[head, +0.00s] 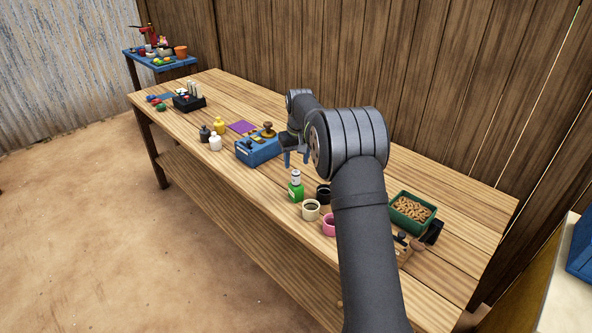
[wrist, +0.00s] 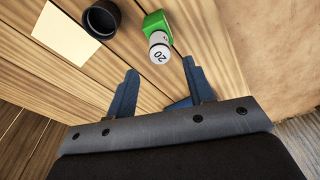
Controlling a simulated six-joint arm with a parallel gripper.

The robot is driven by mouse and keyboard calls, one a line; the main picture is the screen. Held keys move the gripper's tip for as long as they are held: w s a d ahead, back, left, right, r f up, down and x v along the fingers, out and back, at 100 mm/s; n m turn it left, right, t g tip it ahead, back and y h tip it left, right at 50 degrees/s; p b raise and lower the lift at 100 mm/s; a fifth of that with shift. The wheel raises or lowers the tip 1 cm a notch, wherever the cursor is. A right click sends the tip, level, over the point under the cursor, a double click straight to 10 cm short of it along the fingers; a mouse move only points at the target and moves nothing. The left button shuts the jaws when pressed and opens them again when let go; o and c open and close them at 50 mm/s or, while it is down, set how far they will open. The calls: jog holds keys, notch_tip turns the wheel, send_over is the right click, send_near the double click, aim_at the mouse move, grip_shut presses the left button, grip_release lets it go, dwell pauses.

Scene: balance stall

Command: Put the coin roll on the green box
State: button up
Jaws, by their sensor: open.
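The coin roll (head: 296,178) is a small pale cylinder with a grey end. It stands upright on top of the green box (head: 295,193), near the table's front edge. In the wrist view the coin roll (wrist: 158,45) shows its round end marked 20, with the green box (wrist: 154,22) partly hidden behind it. My gripper (head: 296,158) is open and empty, above the roll and apart from it. In the wrist view my gripper (wrist: 160,74) has its fingertips spread, with the roll beyond them.
A black cup (head: 323,194), a cream cup (head: 311,210) and a pink cup (head: 329,226) stand close to the green box. A blue box (head: 256,151) with stamps is to the left. A green tray (head: 392,216) of brown rings is to the right.

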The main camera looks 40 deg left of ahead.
aim_at(296, 171)
notch_tip(296, 171, up, 6)
jog(key=shift+s+d, duration=0.15)
jog(key=shift+d, duration=0.2)
jog(key=shift+f, duration=0.1)
jog(key=f, duration=0.7)
jog(key=a+f, duration=0.1)
jog(key=f, duration=0.3)
jog(key=shift+w+a+f, duration=0.1)
jog(key=shift+w+f, duration=0.15)
jog(key=shift+f, duration=0.05)
jog(key=shift+w+a+r, duration=0.1)
jog(key=shift+r, duration=1.55)
